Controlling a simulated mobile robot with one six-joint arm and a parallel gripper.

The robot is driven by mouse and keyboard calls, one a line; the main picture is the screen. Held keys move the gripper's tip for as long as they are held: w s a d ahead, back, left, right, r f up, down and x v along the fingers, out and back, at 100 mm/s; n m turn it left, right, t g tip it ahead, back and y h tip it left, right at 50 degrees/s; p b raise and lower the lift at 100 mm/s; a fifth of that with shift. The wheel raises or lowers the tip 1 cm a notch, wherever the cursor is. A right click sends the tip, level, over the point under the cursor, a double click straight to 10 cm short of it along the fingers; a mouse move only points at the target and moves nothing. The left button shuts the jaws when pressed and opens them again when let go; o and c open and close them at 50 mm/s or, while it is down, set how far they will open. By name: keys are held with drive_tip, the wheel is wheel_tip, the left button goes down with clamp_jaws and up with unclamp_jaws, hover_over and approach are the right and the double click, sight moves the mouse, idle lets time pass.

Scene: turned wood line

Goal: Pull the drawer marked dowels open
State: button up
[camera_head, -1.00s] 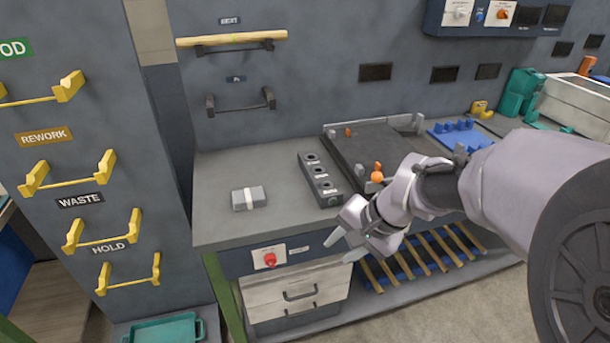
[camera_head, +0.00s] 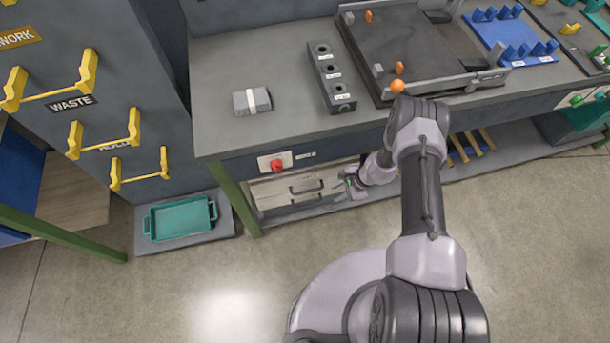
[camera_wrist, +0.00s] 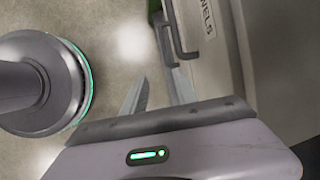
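Two pale drawers with dark bar handles sit under the bench's left end; the upper handle (camera_head: 306,187) and lower handle (camera_head: 305,200) show in the head view. Their labels are not readable there. In the wrist view a drawer front (camera_wrist: 214,58) bears a label (camera_wrist: 207,17), cut off to "WELS", beside a dark handle (camera_wrist: 181,32). A second handle (camera_wrist: 163,46) shows further left. My gripper (camera_head: 332,187) is just right of the handles in the head view. In the wrist view my gripper (camera_wrist: 160,80) is open, its fingers apart and empty, the handles beyond the fingertips.
A red knob (camera_head: 277,165) is on the bench front above the drawers. A green bench leg (camera_head: 238,198) stands left of them. A teal tray (camera_head: 181,219) lies on a low base further left. The floor in front is clear.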

drive_tip(key=b, duration=0.3)
approach(302, 192)
drive_tip(key=x, duration=0.5)
drive_tip(key=shift+s+d, duration=0.15)
drive_tip(key=shift+x, duration=1.1)
drive_tip(key=shift+a+f+b, duration=0.25)
drive_tip(key=shift+a+b, duration=0.05)
drive_tip(key=shift+c, duration=0.4)
clamp_jaws()
